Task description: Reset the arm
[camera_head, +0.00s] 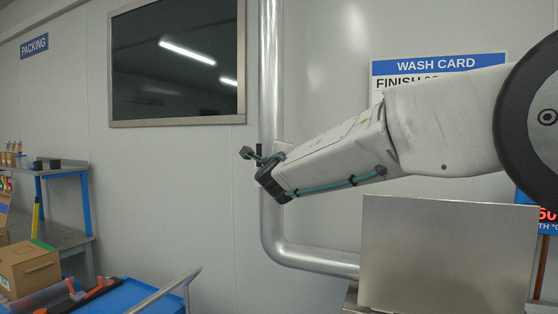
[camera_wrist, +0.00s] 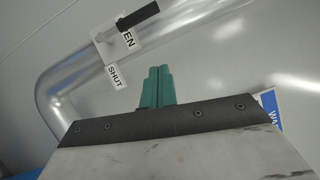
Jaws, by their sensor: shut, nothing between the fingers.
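My gripper (camera_wrist: 157,86) shows in the wrist view as two teal fingers pressed together, with nothing between them. They stick up past the dark end plate of my wrist. In the head view my arm reaches in from the right, and the gripper end (camera_head: 267,162) is in front of the steel pipe, small and hard to make out. A black lever handle (camera_wrist: 138,15) is on the pipe, beyond the fingertips in the wrist view. Labels reading "SHUT" (camera_wrist: 116,77) and a partly hidden "EN" (camera_wrist: 128,39) are beside it. I cannot tell the exact gap between fingers and lever.
The steel pipe (camera_head: 272,80) runs down the wall and bends right. A metal box (camera_head: 445,255) stands below my arm. A dark screen (camera_head: 175,65) and a wash card sign (camera_head: 437,66) are on the wall. A blue cart (camera_head: 130,297) and a cardboard box (camera_head: 30,268) are at lower left.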

